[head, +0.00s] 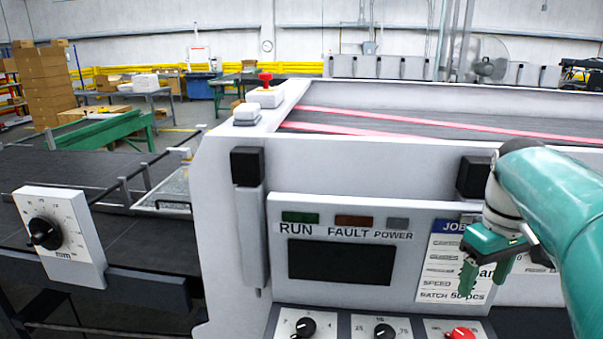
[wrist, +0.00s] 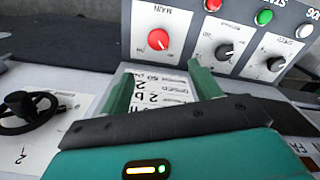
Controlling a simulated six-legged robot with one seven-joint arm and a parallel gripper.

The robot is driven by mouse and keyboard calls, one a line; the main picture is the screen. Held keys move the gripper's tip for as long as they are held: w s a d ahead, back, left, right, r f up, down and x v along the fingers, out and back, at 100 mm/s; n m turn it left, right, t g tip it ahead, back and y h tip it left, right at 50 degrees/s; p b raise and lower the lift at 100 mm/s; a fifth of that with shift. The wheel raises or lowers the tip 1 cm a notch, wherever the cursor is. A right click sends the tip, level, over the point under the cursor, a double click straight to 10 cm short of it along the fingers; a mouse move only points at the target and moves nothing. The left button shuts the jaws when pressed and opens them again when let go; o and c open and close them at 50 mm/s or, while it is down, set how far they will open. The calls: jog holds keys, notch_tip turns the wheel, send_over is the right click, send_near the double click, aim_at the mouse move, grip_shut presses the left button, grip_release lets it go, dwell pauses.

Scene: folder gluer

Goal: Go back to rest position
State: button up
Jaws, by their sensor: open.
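My gripper (head: 486,272) hangs at the right in the head view, at the end of my teal arm, in front of the job card (head: 452,262) on the machine's face. Its green fingers point down. In the wrist view my gripper (wrist: 160,80) has its two green fingers apart with nothing between them. Past the fingertips is the control panel with a red MAIN knob (wrist: 158,39), a dark knob (wrist: 224,51) and a green button (wrist: 264,17). The fingers appear apart from the knobs.
The folder gluer's panel holds a dark screen (head: 341,262), black knobs (head: 385,331) and a red knob (head: 461,334). A dial plate (head: 62,236) stands at left. A black handwheel (wrist: 28,112) is at left in the wrist view. A red button (head: 265,79) tops the machine.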

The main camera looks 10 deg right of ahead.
jog(key=s+a+f+t, duration=0.1)
jog(key=a+f, duration=0.1)
jog(key=a, duration=0.5)
jog(key=s+a+f+m+t, duration=0.1)
jog(key=s+a+f+t, duration=0.1)
jog(key=a, duration=0.6)
jog(key=s+a+f+t, duration=0.2)
jog(key=a+f, duration=0.1)
jog(key=a, duration=0.4)
jog(key=shift+s+a+f, duration=0.25)
jog(key=shift+a, duration=0.05)
